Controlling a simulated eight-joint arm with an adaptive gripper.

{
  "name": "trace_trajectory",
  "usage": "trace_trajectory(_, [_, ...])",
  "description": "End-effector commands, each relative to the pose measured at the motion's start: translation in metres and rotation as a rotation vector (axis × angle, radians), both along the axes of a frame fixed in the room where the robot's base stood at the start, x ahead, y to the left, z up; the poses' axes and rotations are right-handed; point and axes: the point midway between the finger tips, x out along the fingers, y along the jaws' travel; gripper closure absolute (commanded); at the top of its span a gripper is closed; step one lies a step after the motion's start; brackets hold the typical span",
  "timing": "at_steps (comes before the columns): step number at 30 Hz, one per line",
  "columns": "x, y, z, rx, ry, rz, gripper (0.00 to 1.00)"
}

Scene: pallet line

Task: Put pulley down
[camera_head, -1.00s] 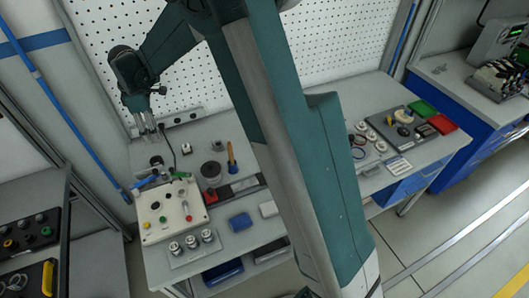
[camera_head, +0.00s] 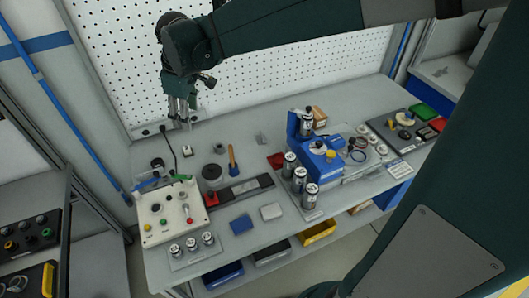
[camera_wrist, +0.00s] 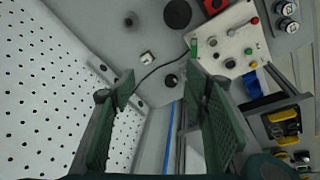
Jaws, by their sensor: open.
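My gripper (camera_head: 182,122) is above the back left of the grey bench, close to the white pegboard. In the wrist view its two green-padded fingers (camera_wrist: 160,88) stand wide apart with nothing between them. I cannot say for sure which part is the pulley. A small grey ring-like part (camera_head: 219,148) lies on the bench right of the gripper, apart from it; it also shows in the wrist view (camera_wrist: 128,22). A dark round part (camera_head: 157,163) lies near the back left corner, also in the wrist view (camera_wrist: 171,80).
A white control box (camera_head: 170,213) with buttons stands at the front left. The pegboard (camera_head: 280,65) rises behind. The bench between has clear patches.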

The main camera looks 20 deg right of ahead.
Motion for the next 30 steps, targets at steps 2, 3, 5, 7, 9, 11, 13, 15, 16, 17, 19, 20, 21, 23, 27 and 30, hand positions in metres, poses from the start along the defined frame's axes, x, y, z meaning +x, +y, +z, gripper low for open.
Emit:
trace_trajectory(2, [-0.014, -0.011, 0.007, 0.011, -0.013, -0.039, 0.55])
trace_trajectory(3, [-0.020, -0.016, 0.010, 0.017, -0.021, -0.060, 0.55])
trace_trajectory(5, [-0.030, -0.022, 0.014, 0.026, -0.031, -0.089, 0.55])
trace_trajectory(7, [-0.041, -0.031, 0.018, 0.036, -0.043, -0.124, 0.55])
trace_trajectory(9, [-0.052, -0.039, 0.023, 0.047, -0.056, -0.160, 0.55])
trace_trajectory(11, [-0.061, -0.045, 0.025, 0.057, -0.066, -0.189, 0.55])
trace_trajectory(13, [-0.073, -0.052, 0.028, 0.069, -0.079, -0.224, 0.55])
trace_trajectory(15, [-0.084, -0.060, 0.031, 0.081, -0.092, -0.259, 0.55])
trace_trajectory(16, [-0.089, -0.063, 0.032, 0.086, -0.097, -0.273, 0.55])
trace_trajectory(17, [-0.094, -0.066, 0.033, 0.091, -0.102, -0.288, 0.55])
trace_trajectory(19, [-0.105, -0.072, 0.035, 0.104, -0.115, -0.321, 0.55])
trace_trajectory(20, [-0.110, -0.075, 0.035, 0.109, -0.120, -0.337, 0.55])
trace_trajectory(21, [-0.117, -0.079, 0.036, 0.116, -0.127, -0.355, 0.55])
trace_trajectory(23, [-0.126, -0.085, 0.036, 0.127, -0.139, -0.385, 0.55])
trace_trajectory(27, [-0.149, -0.097, 0.037, 0.154, -0.164, -0.453, 0.55])
trace_trajectory(30, [-0.165, -0.105, 0.035, 0.173, -0.181, -0.501, 0.55])
